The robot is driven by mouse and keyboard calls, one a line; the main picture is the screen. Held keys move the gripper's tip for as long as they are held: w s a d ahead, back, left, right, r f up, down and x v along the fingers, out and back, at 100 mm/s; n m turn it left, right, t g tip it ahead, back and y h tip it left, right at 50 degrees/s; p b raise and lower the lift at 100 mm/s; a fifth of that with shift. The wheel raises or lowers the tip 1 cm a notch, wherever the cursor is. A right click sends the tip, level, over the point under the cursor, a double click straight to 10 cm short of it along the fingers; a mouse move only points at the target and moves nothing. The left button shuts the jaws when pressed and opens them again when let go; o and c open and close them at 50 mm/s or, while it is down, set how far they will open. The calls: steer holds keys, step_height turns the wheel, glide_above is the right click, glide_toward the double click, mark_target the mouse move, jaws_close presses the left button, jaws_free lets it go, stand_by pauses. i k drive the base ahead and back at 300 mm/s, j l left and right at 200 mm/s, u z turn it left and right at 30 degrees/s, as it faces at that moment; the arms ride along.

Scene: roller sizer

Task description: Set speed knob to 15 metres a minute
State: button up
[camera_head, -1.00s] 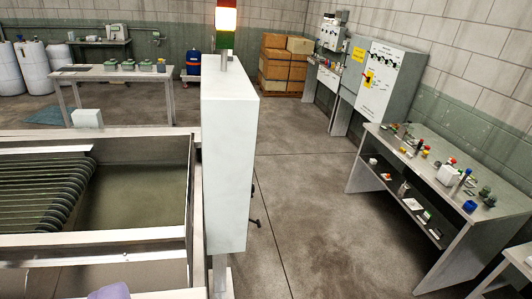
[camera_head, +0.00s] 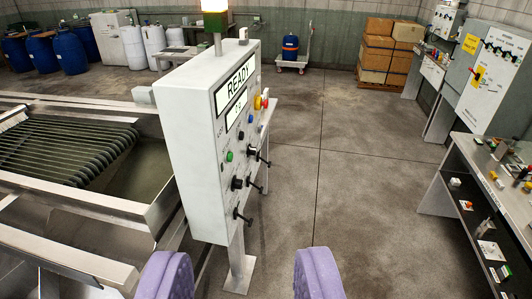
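The grey control box (camera_head: 215,140) stands upright on a post left of centre, its control face seen at a slant. Its upper display (camera_head: 235,84) reads READY; a smaller display (camera_head: 236,110) below shows a number I cannot read surely. Several black knobs or levers show on the face, including an upper one (camera_head: 253,150), a left one (camera_head: 237,184) and a lower one (camera_head: 239,213). Labels are too small to tell which is the speed knob. My gripper (camera_head: 242,262) is open and empty, its two purple fingers below and in front of the box.
The roller sizer (camera_head: 150,212) with its metal frame stands left of the box. A workbench (camera_head: 462,180) with small parts is at the right. Open concrete floor (camera_head: 340,180) lies between them. Boxes (camera_head: 390,50) and a blue drum (camera_head: 290,47) stand at the back.

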mark_target(252, 151)
steer(key=i+l, duration=0.15)
steer(key=i, duration=0.35)
steer(key=i+l, duration=0.2)
steer(key=i, duration=0.25)
steer(key=i+l+u, duration=0.1)
steer(key=i, duration=0.4)
steer(key=i+l, duration=0.25)
steer(key=i, duration=0.2)
steer(key=i+l, duration=0.2)
steer(key=i, duration=0.3)
steer(key=i+l, duration=0.25)
steer(key=i, duration=0.2)
steer(key=j+u, duration=0.05)
